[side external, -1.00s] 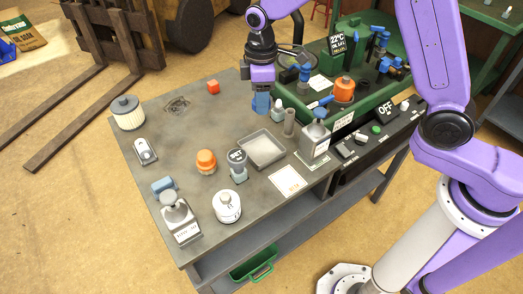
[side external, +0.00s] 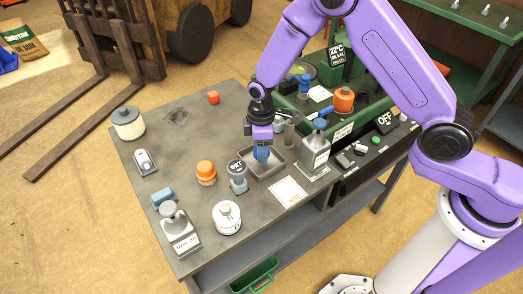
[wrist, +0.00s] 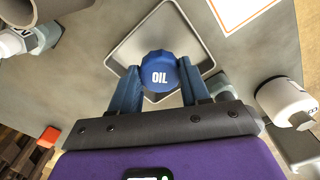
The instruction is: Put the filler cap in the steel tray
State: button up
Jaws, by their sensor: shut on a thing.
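The filler cap (wrist: 158,70) is a blue, ribbed cap marked OIL in the wrist view. My gripper (wrist: 160,82) is shut on it, with one blue finger on each side. The steel tray (wrist: 213,42) is a shallow grey square tray below the cap in the wrist view. In the side view, my gripper (side external: 262,158) is over the steel tray (side external: 266,173) and hides part of it. The cap is hard to tell from the blue fingers there. How high it is above the tray floor is unclear.
A white card (side external: 288,191) lies in front. An orange-capped jar (side external: 206,173) and a white canister (side external: 227,216) stand further left.

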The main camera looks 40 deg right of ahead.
jog(key=shift+f, duration=0.75)
jog(key=shift+f, duration=0.1)
jog(key=o, duration=1.1)
